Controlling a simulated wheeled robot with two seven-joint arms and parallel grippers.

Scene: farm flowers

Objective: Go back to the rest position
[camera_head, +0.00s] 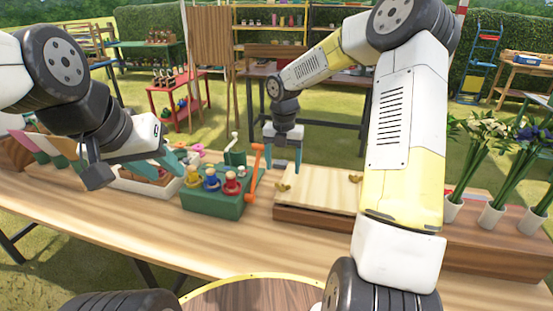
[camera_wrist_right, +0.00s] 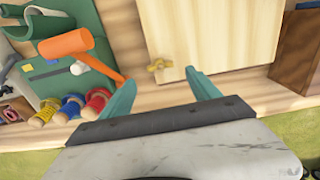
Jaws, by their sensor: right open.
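My left gripper (camera_head: 172,164) is at the left of the head view, its teal fingers over a white tray (camera_head: 150,190); its fingertips overlap each other, so its opening is hard to judge. My right gripper (camera_head: 283,164) points down above the left end of a pale wooden board (camera_head: 320,185) in the head view. In the right wrist view its teal fingers (camera_wrist_right: 163,92) are spread apart with nothing between them. A brass wing nut (camera_wrist_right: 160,65) on the board shows beyond the fingers.
A green box (camera_head: 215,203) holding blue, yellow and red spools and an orange-handled tool (camera_head: 256,165) stands between the grippers. Flowers in white pots (camera_head: 491,215) stand at the right. The table's front strip (camera_head: 150,240) is clear. Shelves stand behind on grass.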

